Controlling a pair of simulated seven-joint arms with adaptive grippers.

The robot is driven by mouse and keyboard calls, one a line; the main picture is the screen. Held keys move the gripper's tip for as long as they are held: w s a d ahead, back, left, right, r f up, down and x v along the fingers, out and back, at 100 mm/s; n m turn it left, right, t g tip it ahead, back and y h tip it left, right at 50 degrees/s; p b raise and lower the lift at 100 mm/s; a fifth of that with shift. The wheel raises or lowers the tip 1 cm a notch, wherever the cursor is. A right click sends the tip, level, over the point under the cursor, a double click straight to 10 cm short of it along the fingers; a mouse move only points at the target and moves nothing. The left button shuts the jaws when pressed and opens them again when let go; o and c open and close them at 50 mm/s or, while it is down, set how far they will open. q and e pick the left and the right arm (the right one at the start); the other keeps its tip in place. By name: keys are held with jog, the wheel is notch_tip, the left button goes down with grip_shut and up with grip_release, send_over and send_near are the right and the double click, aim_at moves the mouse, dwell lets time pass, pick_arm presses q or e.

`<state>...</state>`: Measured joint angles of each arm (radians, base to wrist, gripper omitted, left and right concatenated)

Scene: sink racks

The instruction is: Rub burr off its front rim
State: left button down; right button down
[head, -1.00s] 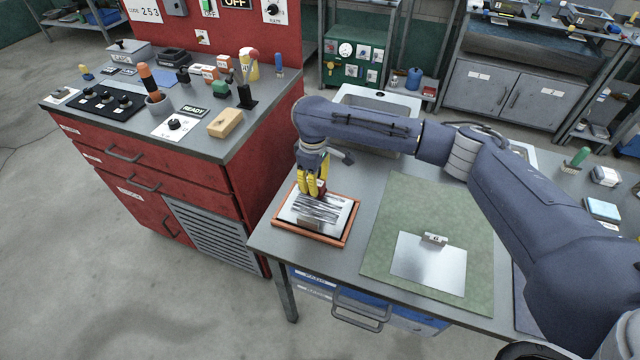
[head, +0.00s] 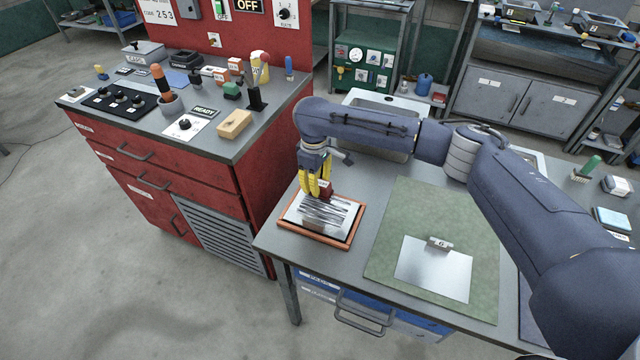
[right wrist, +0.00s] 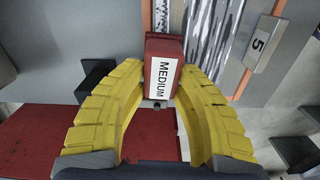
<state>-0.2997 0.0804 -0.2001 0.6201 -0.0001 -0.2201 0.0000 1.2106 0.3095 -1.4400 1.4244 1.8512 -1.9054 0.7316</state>
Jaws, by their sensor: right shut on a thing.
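A metal plate (head: 318,212) with dark streaks lies in an orange-rimmed tray (head: 308,236) at the near left of the bench. In the right wrist view its streaked face (right wrist: 212,38) shows beside a tag reading 5 (right wrist: 264,44). My right gripper (head: 318,188) is over the plate's far edge, its yellow fingers shut on a red block (head: 326,189). The block (right wrist: 163,68) is marked MEDIUM in the right wrist view. Whether it touches the plate I cannot tell. No burr can be made out. My left gripper is not in view.
Right of the tray, a green mat (head: 400,222) holds a clean plate tagged 6 (head: 425,275). A sink (head: 378,100) is set behind. A red cabinet (head: 150,160) with knobs, a READY sign and a tan block (head: 234,123) stands at left, across a narrow gap.

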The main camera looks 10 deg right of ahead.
jog(key=shift+s+d+r, duration=0.25)
jog(key=shift+r, duration=0.2)
jog(key=shift+s+d+f, duration=0.1)
jog(key=shift+s+d, duration=0.75)
jog(key=shift+d, duration=0.7)
jog(key=shift+s+d+f, duration=0.1)
jog(key=shift+s+d, duration=0.8)
jog(key=shift+d, duration=0.65)
jog(key=shift+s+d+f, duration=0.1)
jog(key=shift+s+d, duration=0.75)
jog(key=shift+d, duration=0.7)
notch_tip(320, 180, up, 6)
jog(key=shift+r, duration=0.1)
notch_tip(320, 180, up, 3)
jog(key=shift+f, duration=0.1)
jog(key=shift+t+y, duration=0.4)
jog(key=shift+y, duration=0.1)
jog(key=shift+w+a+f, duration=0.1)
jog(key=shift+a+f, duration=0.1)
jog(key=shift+f, duration=1)
jog(key=shift+w+a+f, duration=0.15)
jog(key=shift+a+f, duration=0.05)
jog(key=shift+f, duration=1.05)
jog(key=shift+w+a+f, duration=0.1)
jog(key=shift+a+f, duration=0.1)
jog(key=shift+f, duration=1)
